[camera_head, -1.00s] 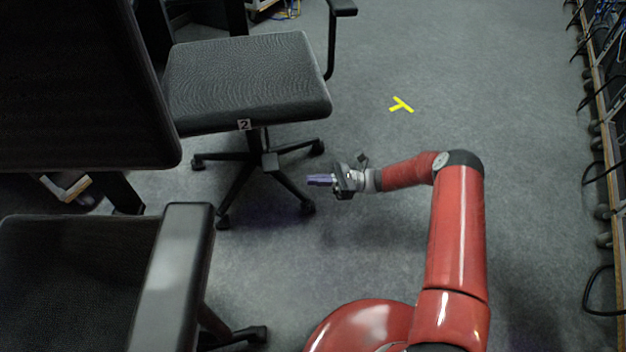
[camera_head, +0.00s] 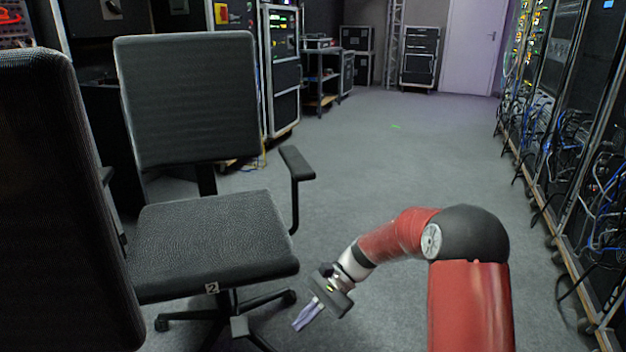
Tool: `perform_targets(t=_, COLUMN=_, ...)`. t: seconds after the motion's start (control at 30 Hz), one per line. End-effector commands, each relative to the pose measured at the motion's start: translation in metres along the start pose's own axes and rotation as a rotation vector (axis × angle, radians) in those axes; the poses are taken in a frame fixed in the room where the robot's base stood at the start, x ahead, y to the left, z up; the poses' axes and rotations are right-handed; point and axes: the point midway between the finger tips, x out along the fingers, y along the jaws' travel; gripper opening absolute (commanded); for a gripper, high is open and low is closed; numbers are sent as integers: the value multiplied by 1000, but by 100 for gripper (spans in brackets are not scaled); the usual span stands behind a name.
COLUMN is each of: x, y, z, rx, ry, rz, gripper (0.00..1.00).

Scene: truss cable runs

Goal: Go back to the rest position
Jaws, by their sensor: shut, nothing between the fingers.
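My gripper (camera_head: 305,316) is at the end of my red arm, in the lower middle of the head view. Its purple fingers are shut, with nothing between them, and point down and to the left. It hangs in front of the grey floor, just right of the base of the chair marked 2. The arm rises from the bottom edge, bends at a dark elbow and reaches left and down to the gripper.
The grey office chair (camera_head: 218,240) marked 2 stands left of my gripper. Another dark chair back (camera_head: 70,200) fills the left edge. Racks with cables (camera_head: 590,170) line the right side. Floor (camera_head: 400,150) is clear towards the door (camera_head: 470,45).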

Motion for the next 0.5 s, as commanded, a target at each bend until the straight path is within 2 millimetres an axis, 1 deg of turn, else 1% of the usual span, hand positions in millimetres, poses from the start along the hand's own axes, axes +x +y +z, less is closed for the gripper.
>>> perform_targets(t=0.03, x=-13, y=5, z=19, rx=-43, ry=75, rz=30, gripper=0)
perform_targets(t=0.1, x=-27, y=15, z=39, rx=-100, ry=171, rz=72, gripper=0)
perform_targets(t=0.27, x=-58, y=42, z=84, rx=-228, ry=388, rz=163, gripper=0)
perform_targets(t=0.5, x=-99, y=91, z=150, rx=-414, ry=696, rz=284, gripper=0)
